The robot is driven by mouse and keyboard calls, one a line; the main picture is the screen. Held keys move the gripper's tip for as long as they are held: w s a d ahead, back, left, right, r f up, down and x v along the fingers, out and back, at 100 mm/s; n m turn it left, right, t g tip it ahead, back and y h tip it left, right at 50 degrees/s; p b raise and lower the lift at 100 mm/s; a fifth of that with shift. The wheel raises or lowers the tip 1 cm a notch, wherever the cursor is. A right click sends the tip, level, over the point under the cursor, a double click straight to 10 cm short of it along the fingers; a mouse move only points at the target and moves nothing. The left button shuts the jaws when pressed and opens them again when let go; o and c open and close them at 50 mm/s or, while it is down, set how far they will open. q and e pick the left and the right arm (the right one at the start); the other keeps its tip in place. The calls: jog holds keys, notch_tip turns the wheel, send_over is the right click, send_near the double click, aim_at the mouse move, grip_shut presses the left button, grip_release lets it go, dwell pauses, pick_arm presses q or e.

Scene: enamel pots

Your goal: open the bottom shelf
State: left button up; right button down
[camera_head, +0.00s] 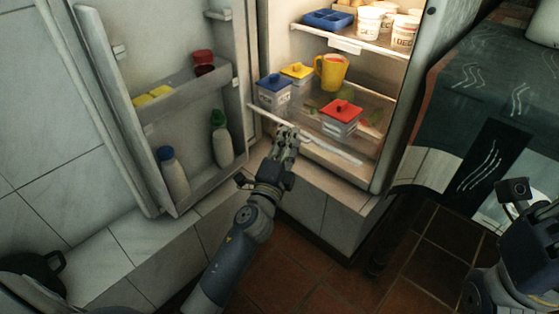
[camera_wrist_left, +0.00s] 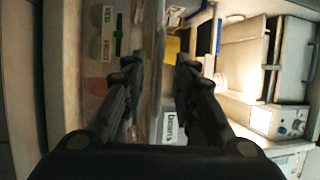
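The fridge stands open. Its bottom shelf is a clear drawer with a pale front rail (camera_head: 340,155), low in the compartment. Containers with blue (camera_head: 273,82), yellow (camera_head: 297,71) and red (camera_head: 342,110) lids and a yellow-orange jug (camera_head: 333,72) stand above it. My right gripper (camera_head: 514,190) is at the right edge, away from the fridge.
The open fridge door (camera_head: 130,60) is on the left, with bottles (camera_head: 221,140) and a red jar (camera_head: 203,62) in its racks. An upper shelf (camera_head: 350,40) holds white tubs and a blue tray. A dark-topped counter (camera_head: 490,90) is on the right. Tiled floor lies in front.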

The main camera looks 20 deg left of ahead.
pick_arm(q)
jog(key=s+f, duration=0.1)
jog(key=s, duration=0.8)
jog(key=shift+d+f, duration=0.2)
jog(key=shift+s, duration=0.1)
